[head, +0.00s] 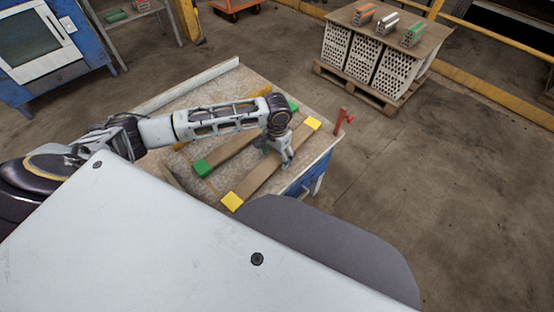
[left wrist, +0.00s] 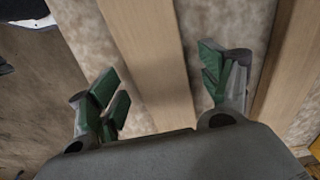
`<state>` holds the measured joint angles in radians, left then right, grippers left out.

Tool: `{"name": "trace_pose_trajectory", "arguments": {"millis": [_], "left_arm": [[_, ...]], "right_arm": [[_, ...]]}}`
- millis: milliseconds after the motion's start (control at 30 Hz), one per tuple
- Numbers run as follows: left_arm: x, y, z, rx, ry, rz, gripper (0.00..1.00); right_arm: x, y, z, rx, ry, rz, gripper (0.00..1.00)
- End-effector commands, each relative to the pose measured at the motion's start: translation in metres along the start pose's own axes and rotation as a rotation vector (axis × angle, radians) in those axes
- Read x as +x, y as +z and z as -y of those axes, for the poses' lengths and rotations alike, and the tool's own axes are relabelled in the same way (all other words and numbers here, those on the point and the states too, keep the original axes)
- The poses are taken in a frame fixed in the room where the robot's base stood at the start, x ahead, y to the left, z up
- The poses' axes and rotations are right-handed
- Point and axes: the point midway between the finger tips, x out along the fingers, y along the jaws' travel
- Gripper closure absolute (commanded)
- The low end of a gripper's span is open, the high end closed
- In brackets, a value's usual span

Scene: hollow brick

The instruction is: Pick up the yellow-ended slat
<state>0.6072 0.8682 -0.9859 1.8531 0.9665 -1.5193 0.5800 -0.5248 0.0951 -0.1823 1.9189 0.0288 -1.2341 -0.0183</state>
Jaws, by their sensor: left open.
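The yellow-ended slat (head: 262,178) lies flat on the worktable, a brown strip with a yellow block at each end. My left gripper (head: 287,160) is over it, toward its far end, pointing down. In the left wrist view my left gripper (left wrist: 165,84) is open, with one green-padded finger on each side of a slat (left wrist: 146,50). The slat's ends are outside that view; it is the one nearer the table edge, matching the yellow-ended slat. The fingers look clear of its sides, and their height above the table is hard to tell. My right gripper is not in view.
A green-ended slat (head: 233,147) lies beside it, farther in on the table (head: 165,110); it seems to show in the left wrist view (left wrist: 288,65). A red clamp-like piece (head: 343,121) stands at the table's right edge. A pallet of hollow bricks (head: 363,58) stands beyond.

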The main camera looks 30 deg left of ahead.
Motion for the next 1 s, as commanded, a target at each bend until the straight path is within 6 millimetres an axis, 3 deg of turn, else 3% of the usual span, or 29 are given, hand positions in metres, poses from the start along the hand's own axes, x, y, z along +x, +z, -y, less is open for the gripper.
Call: {"name": "trace_pose_trajectory", "arguments": {"millis": [567, 1000], "left_arm": [[0.0038, 0.0001, 0.0002, 0.000, -0.001, 0.000, 0.21], [0.0037, 0.0001, 0.0004, 0.000, -0.001, 0.000, 0.75]], "right_arm": [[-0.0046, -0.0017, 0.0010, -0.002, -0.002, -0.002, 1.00], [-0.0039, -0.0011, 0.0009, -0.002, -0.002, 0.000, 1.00]]}}
